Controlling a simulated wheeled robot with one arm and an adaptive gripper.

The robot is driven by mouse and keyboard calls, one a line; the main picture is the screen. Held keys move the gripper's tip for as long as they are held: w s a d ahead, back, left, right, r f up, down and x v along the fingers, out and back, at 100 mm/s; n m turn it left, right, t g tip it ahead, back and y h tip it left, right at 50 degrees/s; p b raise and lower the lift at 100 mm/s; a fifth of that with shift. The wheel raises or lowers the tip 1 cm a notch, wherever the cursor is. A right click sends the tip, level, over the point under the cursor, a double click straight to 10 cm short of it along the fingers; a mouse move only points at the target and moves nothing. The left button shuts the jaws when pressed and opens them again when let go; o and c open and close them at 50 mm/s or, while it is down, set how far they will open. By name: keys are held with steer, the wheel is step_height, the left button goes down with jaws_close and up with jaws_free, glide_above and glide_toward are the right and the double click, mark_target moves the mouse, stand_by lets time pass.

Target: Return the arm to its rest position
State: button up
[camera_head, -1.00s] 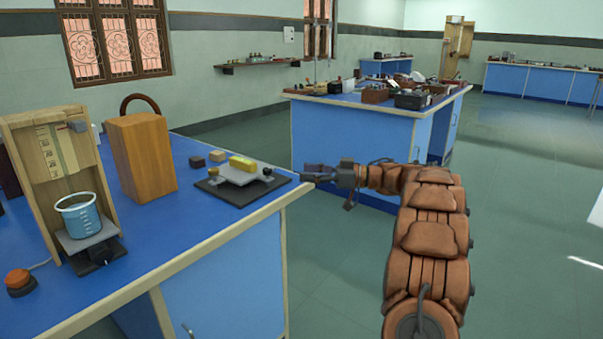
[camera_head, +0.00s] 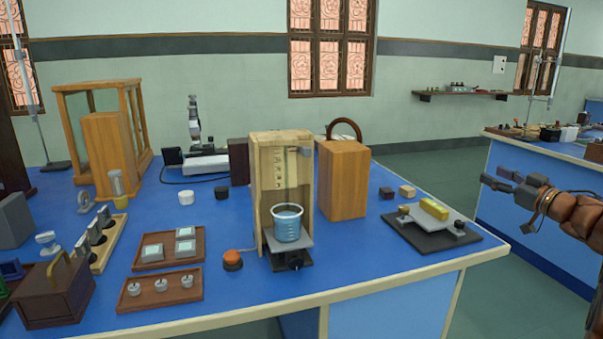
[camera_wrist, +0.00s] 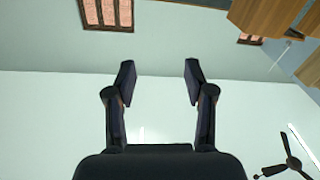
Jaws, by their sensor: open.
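My gripper (camera_head: 502,180) shows at the right edge of the head view, at the end of my brown padded arm, pointing left. It is off the right end of the blue bench (camera_head: 345,268), with the far bench behind it. In the wrist view my gripper (camera_wrist: 158,82) is open, its two dark fingers apart with nothing between them. Most of the arm is outside the head view.
Closest to my gripper on the bench is a black stand with a yellow block (camera_head: 434,208). A beaker (camera_head: 288,223) sits in a wooden frame, beside a wooden box (camera_head: 343,180). Trays and instruments fill the left. Another blue bench (camera_head: 515,158) stands at the right; floor lies between.

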steer(key=s+a+r+m+g+h+p, duration=0.2)
steer(key=a+r+m+g+h+p, duration=0.1)
steer(key=r+m+h+p, duration=0.7)
steer(key=s+a+f+n+g+y+p, duration=0.1)
steer(key=s+a+f+g+p, duration=0.2)
steer(key=s+a, duration=0.8)
steer(key=s+a+f+n+g+y+p, duration=0.1)
steer(key=s+a+g+p, duration=0.4)
steer(key=s, duration=1.4)
steer(key=s+a+f+n+g+y+p, duration=0.2)
steer(key=s+a+g, duration=0.6)
steer(key=s+a, duration=0.8)
step_height(320, 180, down, 4)
steer(key=a+p, duration=0.1)
steer(key=p, duration=0.1)
steer(key=shift+n+g+p, duration=0.3)
